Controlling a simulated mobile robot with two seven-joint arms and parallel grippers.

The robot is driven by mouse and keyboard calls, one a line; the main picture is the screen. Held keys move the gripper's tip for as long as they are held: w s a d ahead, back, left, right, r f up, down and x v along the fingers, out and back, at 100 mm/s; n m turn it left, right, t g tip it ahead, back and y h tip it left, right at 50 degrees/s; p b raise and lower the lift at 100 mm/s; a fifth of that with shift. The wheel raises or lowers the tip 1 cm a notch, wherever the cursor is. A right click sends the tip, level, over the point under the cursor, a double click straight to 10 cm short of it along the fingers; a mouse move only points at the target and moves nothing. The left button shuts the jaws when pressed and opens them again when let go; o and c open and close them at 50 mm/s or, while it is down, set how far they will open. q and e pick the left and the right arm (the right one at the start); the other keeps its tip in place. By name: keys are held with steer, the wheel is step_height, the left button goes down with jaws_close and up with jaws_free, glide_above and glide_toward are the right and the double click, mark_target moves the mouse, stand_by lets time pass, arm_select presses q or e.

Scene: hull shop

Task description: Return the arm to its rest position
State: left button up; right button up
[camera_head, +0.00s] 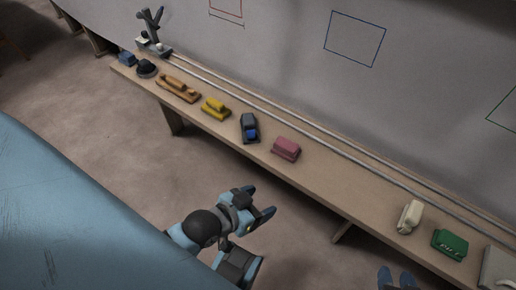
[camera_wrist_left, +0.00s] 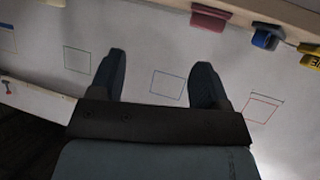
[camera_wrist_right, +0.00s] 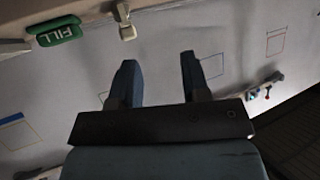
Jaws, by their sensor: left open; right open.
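My left gripper (camera_head: 258,203) is open and empty. It is held in front of the long bench, over the floor, below the pink block in the head view. Its two spread fingers also show in the left wrist view (camera_wrist_left: 158,78), with nothing between them but the wall behind. My right gripper (camera_head: 396,278) shows only by its fingertips at the bottom edge of the head view. In the right wrist view (camera_wrist_right: 157,75) its fingers are apart and empty, with the wall beyond. The rest of the right arm is out of the head view.
The narrow bench (camera_head: 335,188) along the wall holds a yellow block (camera_head: 215,108), a dark block with blue (camera_head: 249,128), a pink block (camera_head: 286,149), a cream item (camera_head: 410,217) and a green block (camera_head: 449,243). A large blue curved surface (camera_head: 60,220) fills the lower left. Floor between is clear.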

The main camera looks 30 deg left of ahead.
arm_select(q)
step_height(320, 180, up, 17)
steer(key=s+a+g+y+p, duration=0.1)
steer(key=a+p, duration=0.1)
steer(key=p, duration=2.6)
steer(key=shift+s+a, duration=0.15)
steer(key=shift+s, duration=0.2)
arm_select(e)
step_height(320, 180, up, 17)
steer(key=s+d+h, duration=0.1)
steer(key=d, duration=0.1)
steer(key=shift+s+d+r+g, duration=0.15)
steer(key=shift+s+d+g, duration=0.05)
steer(key=shift+s+g, duration=0.2)
arm_select(q)
steer(key=shift+c, duration=0.2)
